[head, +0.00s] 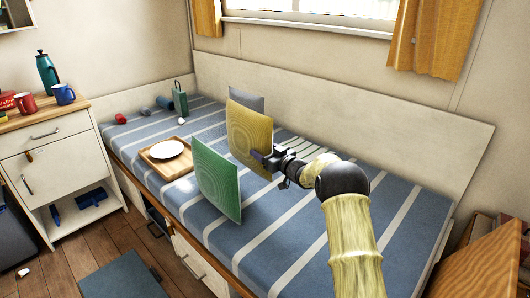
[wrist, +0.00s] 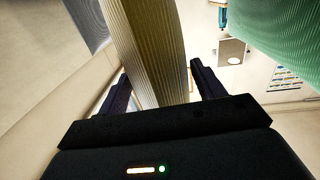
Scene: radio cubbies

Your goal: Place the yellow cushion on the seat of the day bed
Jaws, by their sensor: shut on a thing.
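The yellow cushion (head: 248,137) stands upright over the blue-and-white striped seat of the day bed (head: 290,232), between a green cushion (head: 216,178) in front and a grey cushion (head: 247,100) behind. My gripper (head: 272,158) is shut on its right edge. In the wrist view the yellow cushion (wrist: 148,50) runs between the two fingers of my gripper (wrist: 160,88). I cannot tell whether its lower edge touches the seat. The green cushion (wrist: 282,38) is at the right there and the grey cushion (wrist: 86,18) at the left.
A wooden tray (head: 150,163) with a white plate (head: 171,149) lies left of the green cushion. A green lantern-like item (head: 180,101), a red item (head: 120,118) and blue rolls (head: 164,103) sit at the seat's far left end. The seat's front middle is clear.

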